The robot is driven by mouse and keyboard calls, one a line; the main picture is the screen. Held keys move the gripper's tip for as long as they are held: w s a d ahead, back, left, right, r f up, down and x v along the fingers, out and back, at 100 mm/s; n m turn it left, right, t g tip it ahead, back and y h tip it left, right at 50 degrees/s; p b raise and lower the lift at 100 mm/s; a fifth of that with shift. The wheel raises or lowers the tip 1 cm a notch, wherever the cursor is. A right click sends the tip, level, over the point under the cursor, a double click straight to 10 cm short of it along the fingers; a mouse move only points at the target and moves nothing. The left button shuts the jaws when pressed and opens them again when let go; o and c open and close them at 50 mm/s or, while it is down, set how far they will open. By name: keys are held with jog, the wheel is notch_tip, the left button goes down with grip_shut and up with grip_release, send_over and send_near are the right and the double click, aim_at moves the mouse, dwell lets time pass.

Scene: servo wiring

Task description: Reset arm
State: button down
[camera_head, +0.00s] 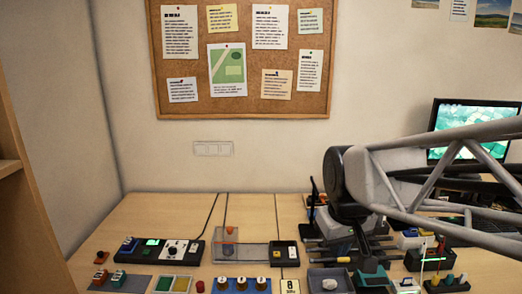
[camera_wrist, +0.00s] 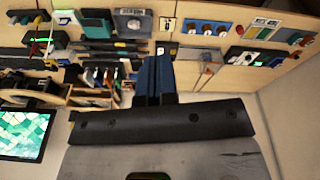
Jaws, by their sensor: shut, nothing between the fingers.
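My gripper (camera_wrist: 155,78) shows in the wrist view as two dark blue fingers side by side, closed together with nothing between them. They point toward the workbench, and no object touches them that I can see. In the head view my arm comes in from the right, above the bench's right part. Its dark wrist end hangs over the equipment there, and the fingertips cannot be made out in that view.
The wooden bench (camera_head: 150,215) carries several devices. A black control box (camera_head: 160,250) stands at left, a blue panel with knobs (camera_head: 240,284) at the front. A monitor (camera_head: 474,125) stands at the back right, partly behind my arm. The bench's back left is clear.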

jog(key=s+d+f+m, duration=0.3)
jog(key=s+f, duration=0.1)
jog(key=s, duration=0.7)
jog(key=shift+s+d, duration=0.15)
jog(key=shift+s, duration=0.1)
